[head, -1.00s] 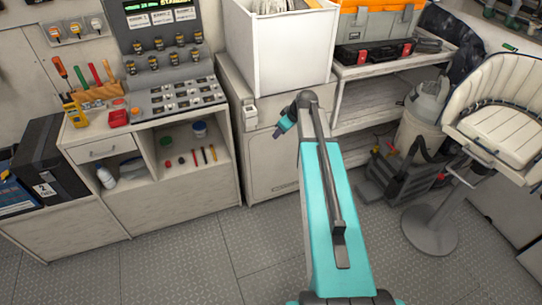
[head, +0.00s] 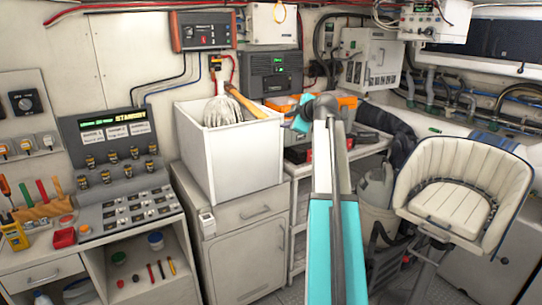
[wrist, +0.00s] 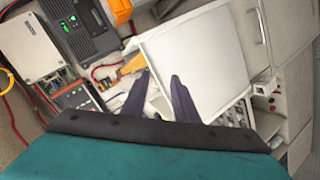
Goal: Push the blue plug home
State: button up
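I cannot pick out a blue plug for certain in either view. A blue cable (head: 172,92) runs down the wall from the red-ended control box (head: 203,31), and its ends are too small to make out. My gripper (wrist: 160,74) shows two dark fingers standing apart with nothing between them, in front of the white bin (wrist: 195,60). In the head view my gripper is mostly hidden behind my raised arm.
The white bin (head: 232,160) holds a whisk-like tool and a wooden handle. A console (head: 125,165) with several switches stands left. A dark power unit (head: 272,75) hangs behind the bin. A padded seat (head: 460,190) stands right.

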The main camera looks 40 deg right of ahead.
jog(key=s+d+r+n+t+h, duration=0.1)
jog(key=s+r, duration=0.4)
jog(key=r, duration=0.7)
jog(key=s+d+r+n+t+h, duration=0.1)
jog(key=s+d+r, duration=0.2)
jog(key=r, duration=0.9)
jog(key=s+d+r+n+t+h, duration=0.2)
jog(key=s+r, duration=0.5)
jog(key=r, duration=0.5)
jog(key=shift+s+r, duration=0.15)
jog(key=shift+d, duration=0.25)
